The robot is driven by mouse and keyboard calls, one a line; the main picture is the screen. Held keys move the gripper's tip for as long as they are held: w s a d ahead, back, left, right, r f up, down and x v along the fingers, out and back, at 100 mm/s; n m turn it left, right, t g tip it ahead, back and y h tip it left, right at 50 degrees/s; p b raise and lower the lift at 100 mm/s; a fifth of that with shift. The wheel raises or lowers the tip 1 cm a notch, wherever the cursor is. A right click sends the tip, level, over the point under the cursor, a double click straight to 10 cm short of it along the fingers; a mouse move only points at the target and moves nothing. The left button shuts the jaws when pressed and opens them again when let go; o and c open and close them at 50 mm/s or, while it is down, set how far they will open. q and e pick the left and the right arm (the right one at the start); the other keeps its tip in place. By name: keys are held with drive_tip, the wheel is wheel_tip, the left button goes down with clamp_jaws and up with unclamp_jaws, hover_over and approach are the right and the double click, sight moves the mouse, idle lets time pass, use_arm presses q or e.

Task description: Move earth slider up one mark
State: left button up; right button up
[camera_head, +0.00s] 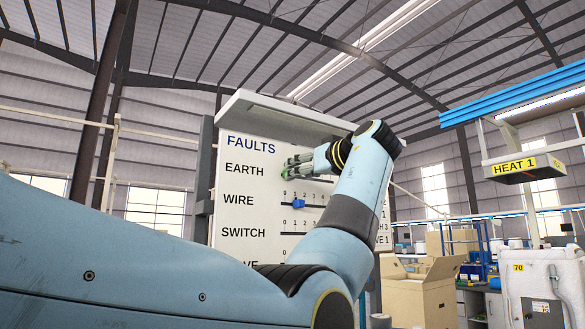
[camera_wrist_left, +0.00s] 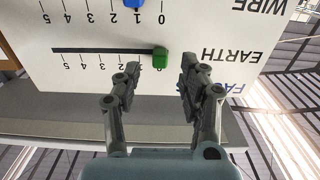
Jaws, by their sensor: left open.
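The fault board (camera_head: 240,210) stands upright with rows labelled EARTH, WIRE and SWITCH. The green earth slider (camera_wrist_left: 160,57) sits at the 0 end of its dark track in the left wrist view, where the board appears upside down. In the head view only a little green (camera_head: 283,173) shows by my gripper. My left gripper (camera_wrist_left: 162,72) is open, with one fingertip on each side of the slider and a gap to each. It also shows in the head view (camera_head: 298,163), in front of the EARTH row. My right gripper is not in view.
The blue wire slider (camera_head: 298,203) sits at about mark 1 below the EARTH row; it also shows in the wrist view (camera_wrist_left: 135,3). A grey ledge (camera_head: 290,112) juts out above the board. Cardboard boxes (camera_head: 425,295) stand at the right, away from the board.

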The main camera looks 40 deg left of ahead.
use_arm(q)
drive_tip(key=p+x, duration=0.1)
drive_tip(key=x, duration=0.3)
clamp_jaws()
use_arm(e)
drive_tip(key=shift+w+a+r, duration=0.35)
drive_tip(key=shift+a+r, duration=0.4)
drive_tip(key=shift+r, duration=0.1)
